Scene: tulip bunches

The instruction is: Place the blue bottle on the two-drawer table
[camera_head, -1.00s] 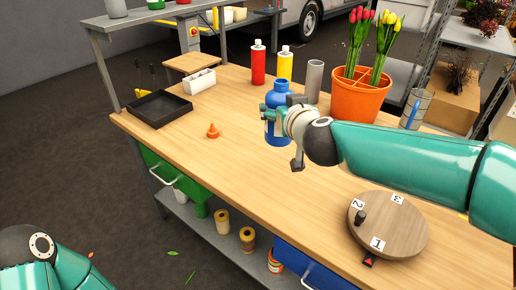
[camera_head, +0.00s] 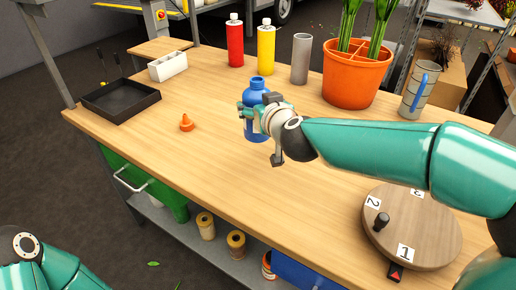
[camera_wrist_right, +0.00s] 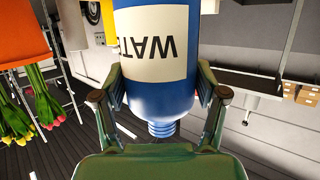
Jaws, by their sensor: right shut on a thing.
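The blue bottle (camera_head: 256,88) is upright at the middle of the wooden table (camera_head: 215,165). The table has a green drawer (camera_head: 140,180) and a blue drawer (camera_head: 300,274) under its top. My right gripper (camera_head: 252,118) is shut around the bottle's body from the right. The bottle's lower part is partly hidden by the gripper, and I cannot tell whether its base touches the tabletop. In the right wrist view the bottle (camera_wrist_right: 160,95) appears upside down between both fingers, with a white label reading "WAT". My left gripper is out of view; only part of the left arm shows at lower left.
Behind the bottle stand a red bottle (camera_head: 235,46), a yellow bottle (camera_head: 266,52), a grey cylinder (camera_head: 301,60) and an orange planter (camera_head: 350,85). A numbered wooden disc (camera_head: 430,232) is at front right.

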